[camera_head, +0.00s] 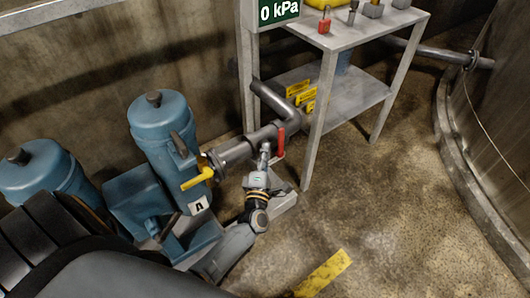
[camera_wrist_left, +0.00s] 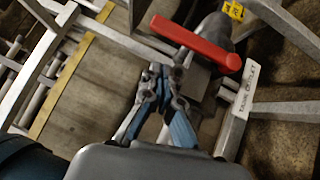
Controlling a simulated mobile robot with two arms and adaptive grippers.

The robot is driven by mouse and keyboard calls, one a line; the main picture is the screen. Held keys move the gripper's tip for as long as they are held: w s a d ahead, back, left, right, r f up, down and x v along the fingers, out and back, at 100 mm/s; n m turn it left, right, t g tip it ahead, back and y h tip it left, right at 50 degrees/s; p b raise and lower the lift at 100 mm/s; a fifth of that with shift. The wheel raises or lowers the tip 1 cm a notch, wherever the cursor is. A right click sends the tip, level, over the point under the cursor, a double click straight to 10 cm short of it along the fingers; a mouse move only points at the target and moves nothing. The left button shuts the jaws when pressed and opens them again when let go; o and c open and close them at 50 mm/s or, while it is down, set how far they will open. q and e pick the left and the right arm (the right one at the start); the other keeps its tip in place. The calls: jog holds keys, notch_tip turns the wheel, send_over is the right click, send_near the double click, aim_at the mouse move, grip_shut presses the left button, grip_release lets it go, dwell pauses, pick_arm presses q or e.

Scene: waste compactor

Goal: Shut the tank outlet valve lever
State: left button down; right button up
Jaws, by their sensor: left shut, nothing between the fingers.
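The red valve lever (camera_head: 281,142) sits on the grey pipe (camera_head: 262,137) below the shelf and hangs downward in the head view. In the left wrist view the red lever (camera_wrist_left: 196,42) lies just beyond my fingertips, slanting across the picture. A white label reading "TANK OUTLET" (camera_wrist_left: 245,93) is to its right. My left gripper (camera_head: 264,152) is shut and empty, just left of the lever in the head view. Its closed fingers also show in the left wrist view (camera_wrist_left: 160,78). I cannot tell whether they touch the lever. My right gripper is not in view.
A metal shelf (camera_head: 350,98) stands behind with a leg close right of the red lever. A "0 kPa" display (camera_head: 279,11) is above. The floor at right is open.

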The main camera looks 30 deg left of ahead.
pick_arm(q)
jog(key=r+v, duration=0.2)
jog(key=v, duration=0.8)
jog(key=s+d+f+m+g+h, duration=0.4)
jog(key=d+f+m+h, duration=0.1)
jog(key=f+m, duration=0.5)
jog(key=s+d+f+m+g+h, duration=0.35)
jog(key=d+f+m+h, duration=0.35)
jog(key=f, duration=0.5)
jog(key=s+a+f+m+g+y, duration=0.2)
jog(key=s+a+f+m+g, duration=0.15)
jog(key=s+f+m, duration=0.35)
jog(key=s+a+f+m+g+y, duration=0.2)
jog(key=s+f+g, duration=0.25)
jog(key=s, duration=0.45)
jog(key=s+a+r+g+p, duration=0.1)
jog(key=s+r+p, duration=0.1)
jog(key=s+p, duration=0.5)
jog(key=s+a+r+p, duration=0.2)
jog(key=s+p, duration=0.5)
jog(key=p, duration=0.1)
jog(key=shift+s+m+g, duration=0.3)
jog(key=shift+g, duration=0.05)
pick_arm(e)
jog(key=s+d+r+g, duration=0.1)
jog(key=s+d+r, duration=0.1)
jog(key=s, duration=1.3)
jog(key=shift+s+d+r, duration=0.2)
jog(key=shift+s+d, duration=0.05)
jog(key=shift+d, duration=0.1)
